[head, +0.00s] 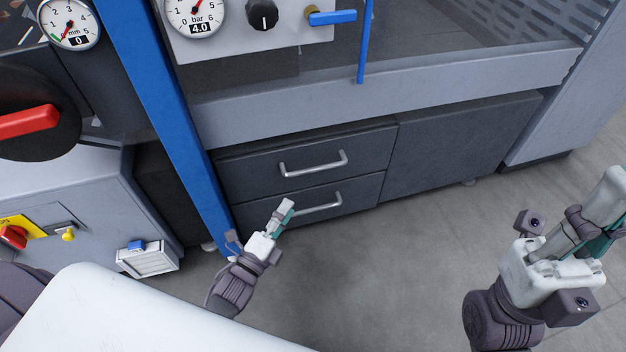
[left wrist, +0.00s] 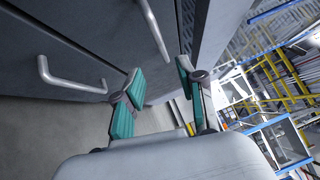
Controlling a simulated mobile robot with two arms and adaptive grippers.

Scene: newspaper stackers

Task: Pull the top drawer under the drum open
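The dark top drawer (head: 245,171) under the drum is closed, flush with the cabinet front. Its silver bar handle (head: 314,164) is clear in the head view. In the left wrist view what looks like this handle (left wrist: 156,28) lies ahead, in line with the gap between the fingers; I see no contact. My left gripper (head: 284,212) is in front of the drawers, below the top handle in the picture, overlapping the lower drawer. In the left wrist view its teal-padded fingers (left wrist: 162,85) are apart and empty. My right gripper (head: 606,205) is off to the right, away from the drawers; its finger gap is unclear.
The lower drawer's handle (head: 322,207) is close beside my left gripper. A blue post (head: 165,110) stands left of the drawers. A plain dark panel (head: 460,140) is to their right. The grey floor (head: 400,270) before the cabinet is clear.

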